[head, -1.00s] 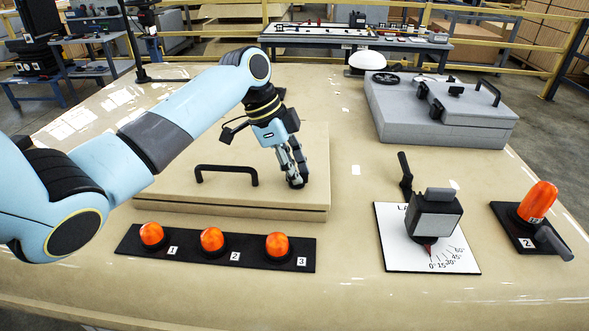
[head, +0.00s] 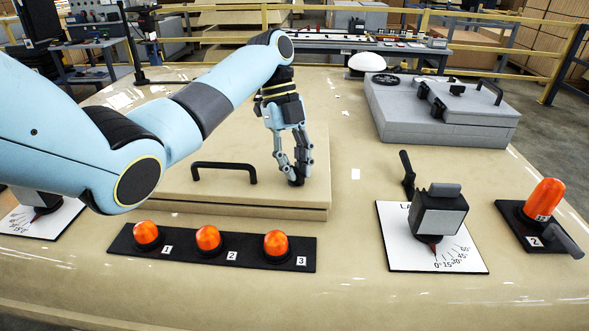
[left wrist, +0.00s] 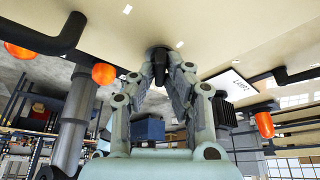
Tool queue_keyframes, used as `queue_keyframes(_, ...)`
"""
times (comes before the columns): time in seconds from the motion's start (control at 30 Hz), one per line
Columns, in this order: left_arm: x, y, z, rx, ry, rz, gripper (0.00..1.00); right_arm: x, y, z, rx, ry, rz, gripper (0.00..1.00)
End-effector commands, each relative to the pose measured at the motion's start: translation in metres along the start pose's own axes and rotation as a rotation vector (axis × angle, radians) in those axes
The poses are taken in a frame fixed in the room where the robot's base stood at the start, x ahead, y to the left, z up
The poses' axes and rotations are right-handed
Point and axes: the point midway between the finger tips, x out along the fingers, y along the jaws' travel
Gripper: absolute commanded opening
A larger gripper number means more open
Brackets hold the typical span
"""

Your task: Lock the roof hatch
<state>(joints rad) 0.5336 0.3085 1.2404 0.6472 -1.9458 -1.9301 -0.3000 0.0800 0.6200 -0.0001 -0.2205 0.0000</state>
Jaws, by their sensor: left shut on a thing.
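The roof hatch (head: 240,140) is a raised tan panel lying flat and closed on the tan roof. It has a black bar handle (head: 224,167) near its front edge. A small black knob (head: 297,181) stands near its front right corner, mostly hidden by fingers. My left gripper (head: 294,170) reaches down from above and is shut on the knob. In the left wrist view the fingers (left wrist: 158,75) close around the black knob (left wrist: 158,52) on the tan surface. The knob's turn angle cannot be told. My right gripper is not in view.
Three orange lamps on a black strip (head: 190,261) lie before the hatch. A lamp on an angle-scale plate (head: 397,240) and an orange beacon (head: 544,199) stand to the right. A grey hatch box (head: 400,125) and white dome (head: 367,61) lie behind right.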

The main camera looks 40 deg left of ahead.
Motion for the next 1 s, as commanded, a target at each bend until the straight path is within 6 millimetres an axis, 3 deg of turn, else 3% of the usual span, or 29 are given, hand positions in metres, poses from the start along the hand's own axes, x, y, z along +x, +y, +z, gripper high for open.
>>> queue_keyframes(0.5,-0.001,-0.002,-0.003,0.420,0.003,0.175,0.00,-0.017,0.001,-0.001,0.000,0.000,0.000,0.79)
queue_keyframes(1.0,0.001,-0.003,-0.002,0.606,0.001,0.251,0.00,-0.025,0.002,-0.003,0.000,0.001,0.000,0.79)
